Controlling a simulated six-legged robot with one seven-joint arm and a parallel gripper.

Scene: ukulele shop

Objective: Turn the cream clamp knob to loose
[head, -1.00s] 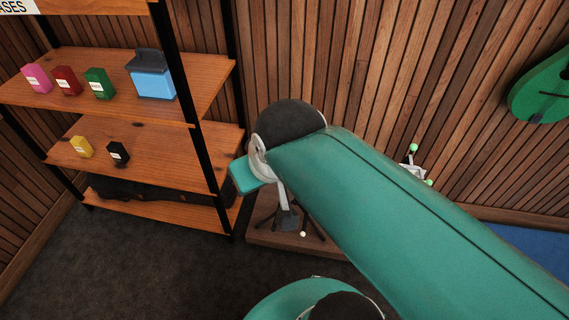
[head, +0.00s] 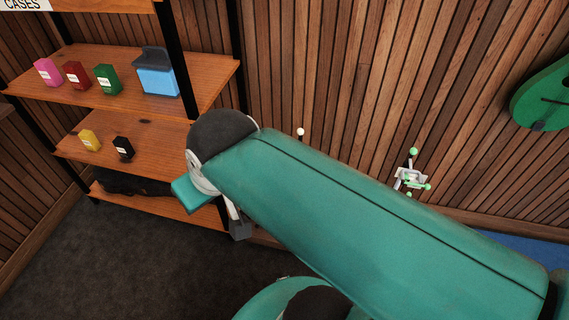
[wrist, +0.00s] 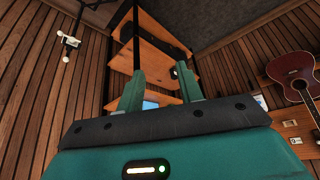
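A small cream-white ball (head: 300,131) on a thin dark post shows just above my arm in the head view. It may be the cream clamp knob; its clamp and lower stand are hidden behind my arm. My gripper (wrist: 161,88) shows two green fingers standing apart in the wrist view, with nothing between them but distant shelving. In the head view, my forearm covers the middle, and the fingers are not clearly visible. The gripper is apart from the ball, but the exact distance cannot be told.
A wooden shelf (head: 95,90) with coloured boxes and a blue case (head: 157,80) stands at left. A white bracket (head: 410,177) with green knobs shows at right. A green instrument (head: 543,95) hangs on the slatted wall. Dark floor (head: 130,250) is clear at lower left.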

